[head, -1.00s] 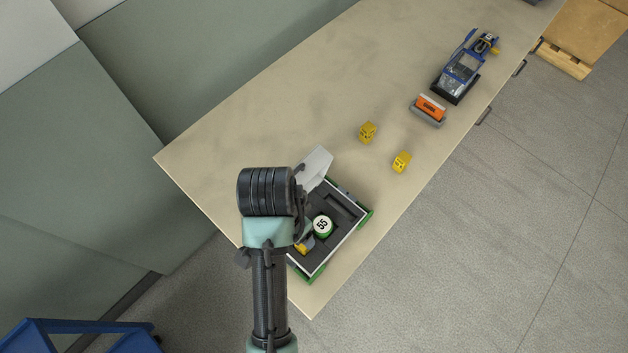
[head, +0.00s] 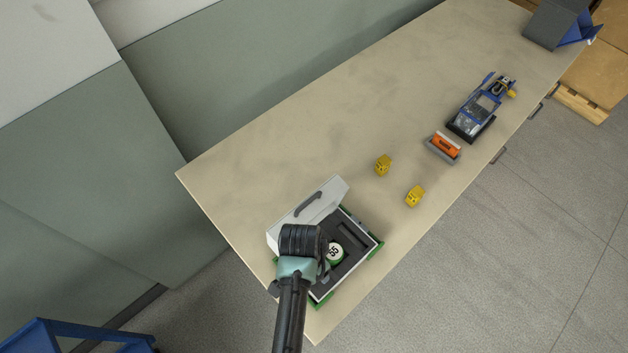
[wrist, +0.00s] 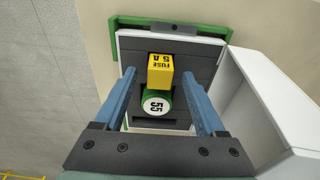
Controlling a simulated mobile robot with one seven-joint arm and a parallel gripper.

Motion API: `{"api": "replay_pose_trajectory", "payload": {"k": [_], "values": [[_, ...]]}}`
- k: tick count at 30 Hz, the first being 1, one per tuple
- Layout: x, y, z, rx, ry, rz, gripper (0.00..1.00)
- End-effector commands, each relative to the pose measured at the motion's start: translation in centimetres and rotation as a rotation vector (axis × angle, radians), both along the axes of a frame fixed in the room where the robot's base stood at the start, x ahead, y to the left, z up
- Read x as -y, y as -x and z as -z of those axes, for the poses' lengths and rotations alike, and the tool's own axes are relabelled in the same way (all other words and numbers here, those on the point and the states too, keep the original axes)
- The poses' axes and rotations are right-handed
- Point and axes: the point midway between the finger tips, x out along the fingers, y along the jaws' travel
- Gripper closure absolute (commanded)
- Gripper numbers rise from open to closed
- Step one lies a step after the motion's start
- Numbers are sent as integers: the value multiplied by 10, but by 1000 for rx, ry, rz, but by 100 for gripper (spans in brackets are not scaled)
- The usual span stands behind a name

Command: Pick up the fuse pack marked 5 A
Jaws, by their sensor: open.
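The fuse pack marked 5 A (wrist: 160,72) is a yellow block with black lettering. In the wrist view it lies in the dark lined case (wrist: 197,65), beside a green and white round piece marked 55 (wrist: 157,103). My gripper (wrist: 160,78) is open, with one blue finger on each side of the yellow pack and a gap to each. In the head view my wrist (head: 300,245) covers the pack. The round piece (head: 335,251) and part of the case (head: 352,262) show there.
The case's white lid (head: 318,203) stands open on its back side. The bench's back left is clear.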

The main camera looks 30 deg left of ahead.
Motion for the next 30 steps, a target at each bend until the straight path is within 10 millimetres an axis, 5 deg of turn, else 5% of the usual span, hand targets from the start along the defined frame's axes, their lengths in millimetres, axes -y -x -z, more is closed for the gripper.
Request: {"api": "replay_pose_trajectory", "payload": {"k": [12,24,30], "values": [[0,-1,13,0,-1,0,27],[0,-1,13,0,0,0,99],[0,-1,13,0,0,0,100]]}}
